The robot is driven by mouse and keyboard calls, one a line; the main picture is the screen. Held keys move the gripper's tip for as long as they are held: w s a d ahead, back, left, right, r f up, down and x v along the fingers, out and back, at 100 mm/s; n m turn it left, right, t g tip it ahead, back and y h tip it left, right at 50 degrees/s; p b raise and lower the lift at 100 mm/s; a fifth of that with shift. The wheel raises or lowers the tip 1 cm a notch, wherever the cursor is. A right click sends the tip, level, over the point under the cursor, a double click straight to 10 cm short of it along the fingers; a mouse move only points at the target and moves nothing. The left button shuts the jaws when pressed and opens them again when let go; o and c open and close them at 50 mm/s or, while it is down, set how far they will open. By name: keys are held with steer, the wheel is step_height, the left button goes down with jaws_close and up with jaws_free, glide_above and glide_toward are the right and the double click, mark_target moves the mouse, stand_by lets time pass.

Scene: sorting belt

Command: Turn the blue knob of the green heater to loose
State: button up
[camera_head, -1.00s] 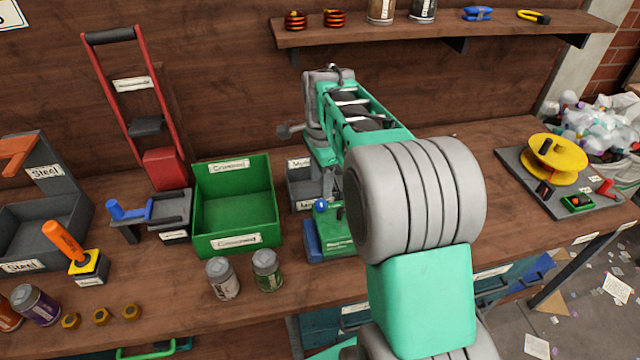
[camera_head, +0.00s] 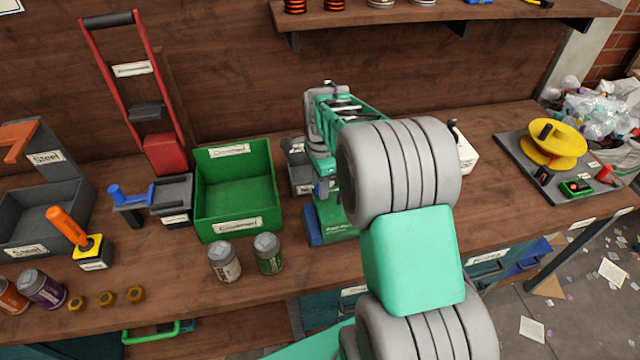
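The green heater (camera_head: 335,226) stands on the bench right of the green crate, partly hidden behind my arm. A blue part (camera_head: 313,226) shows along its left side. Its blue knob is not visible now; my wrist and gripper cover that spot. My gripper (camera_head: 322,190) points down at the top of the heater. Its fingers are too small and hidden to show whether they are open or touch the knob.
A green crate (camera_head: 201,205) and two cans (camera_head: 268,254) stand close on the left. A grey bin (camera_head: 300,180) is behind the heater. A white box with a crank (camera_head: 467,155) stands right of my arm. A shelf (camera_head: 400,17) runs above.

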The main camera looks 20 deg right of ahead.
jaws_close()
